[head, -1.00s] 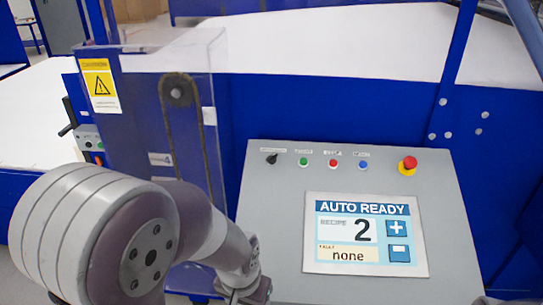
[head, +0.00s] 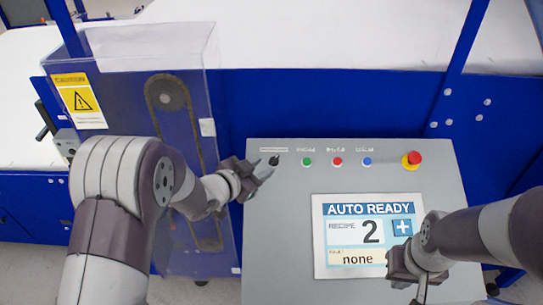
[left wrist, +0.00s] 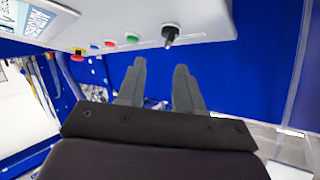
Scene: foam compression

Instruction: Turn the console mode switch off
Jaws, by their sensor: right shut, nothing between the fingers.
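The black mode switch (head: 274,160) is the leftmost control in the row on the grey console (head: 290,220). It also shows in the left wrist view (left wrist: 170,33), beyond the fingertips. My left gripper (head: 266,172) is just left of and beside the switch in the head view. In the left wrist view its two fingers (left wrist: 160,75) are apart with nothing between them, and a gap shows between them and the switch. My right gripper (head: 419,295) is over the lower right of the console screen, shut and empty. The screen (head: 340,208) reads AUTO READY, recipe 2, fault none.
Green (head: 307,161), red (head: 337,161) and blue (head: 367,161) buttons run right of the switch. A red emergency stop (head: 412,158) on yellow stands further right. A clear guard (head: 190,60) over a belt drive stands left of the console.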

